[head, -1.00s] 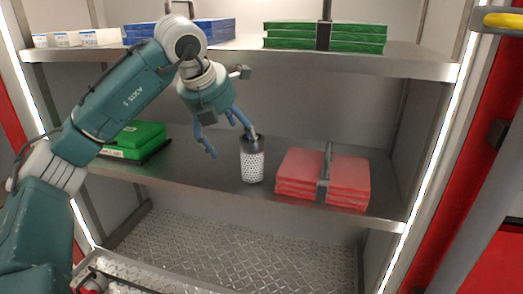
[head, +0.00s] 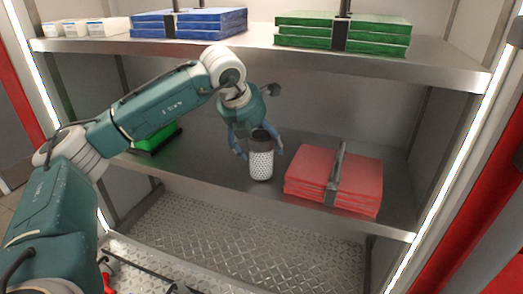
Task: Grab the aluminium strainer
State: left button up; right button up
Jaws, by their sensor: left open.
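The aluminium strainer (head: 261,163) is a white perforated cylinder with a dark top band. It stands upright on the middle shelf, left of the red stack. My left gripper (head: 260,153) is open at the strainer, with one blue finger on its left side and one on its right. The strainer's upper part shows between the fingers. I cannot tell whether either finger touches it. My right gripper is not in view.
Red folded packs (head: 310,169) with a dark strap lie close to the right of the strainer. A green case (head: 157,141) lies at the left, behind my arm. The upper shelf (head: 255,46) with blue and green stacks hangs above. Bare shelf shows in front-left.

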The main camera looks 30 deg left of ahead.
pick_arm(q)
jog(key=c, duration=1.4)
jog(key=shift+c, duration=1.3)
jog(key=shift+r, duration=0.15)
